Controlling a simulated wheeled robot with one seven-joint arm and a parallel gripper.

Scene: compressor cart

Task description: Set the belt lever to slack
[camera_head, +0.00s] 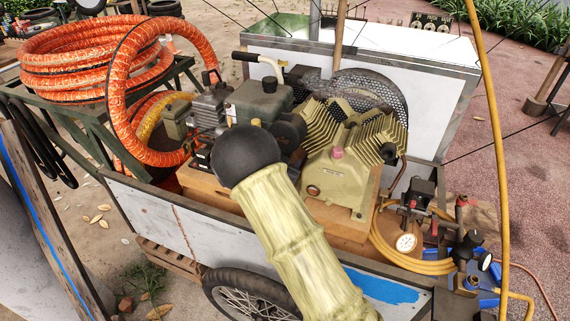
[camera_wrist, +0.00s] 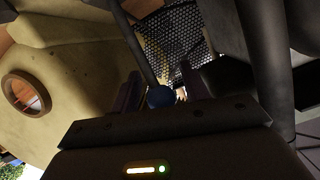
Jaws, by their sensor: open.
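In the wrist view, a dark rod with a blue ball knob (camera_wrist: 160,96), which looks like the belt lever, slants down from the upper left. My gripper (camera_wrist: 163,78) is open, with one dark finger on each side of the knob. I cannot tell whether either finger touches it. The black mesh belt guard (camera_wrist: 172,42) is behind the rod; it also shows in the head view (camera_head: 372,84) behind the compressor (camera_head: 338,180). In the head view I cannot make out the lever or my gripper; a thick pale ribbed limb with a black ball end covers the middle.
The compressor's tan body (camera_wrist: 75,75) with a round sight glass fills the wrist view's left side. A dark pipe (camera_wrist: 262,60) stands close on the right. The cart's front wall (camera_head: 150,212), an orange hose coil (camera_head: 75,62) and a pressure gauge (camera_head: 405,242) surround the machinery.

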